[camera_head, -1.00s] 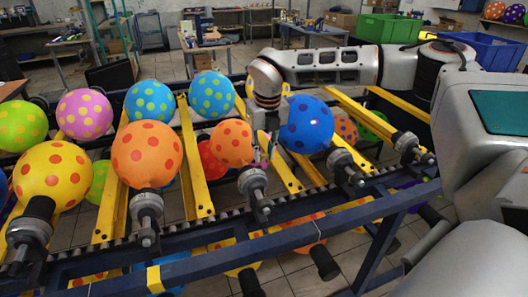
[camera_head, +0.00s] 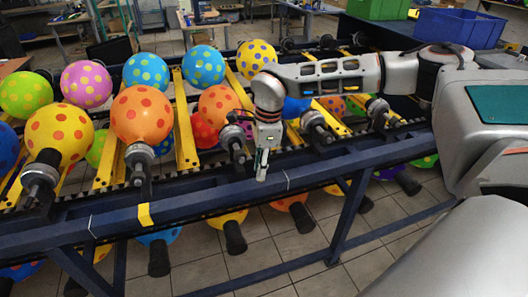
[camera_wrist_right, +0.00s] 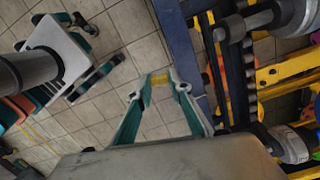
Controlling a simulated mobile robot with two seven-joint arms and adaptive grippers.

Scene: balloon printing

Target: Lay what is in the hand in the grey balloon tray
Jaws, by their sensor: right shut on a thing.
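My right gripper (camera_head: 262,178) points down in front of the machine's blue front rail. I cannot make out a grey balloon tray in either view. My left gripper is not in view.
The balloon machine has a blue front rail (camera_head: 180,208), yellow bars (camera_head: 186,125) and black-and-grey holders with inflated dotted balloons, such as an orange one (camera_head: 141,114). More balloons hang below. Green and blue crates (camera_head: 455,27) stand at back right. Tiled floor (camera_head: 300,262) lies open in front.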

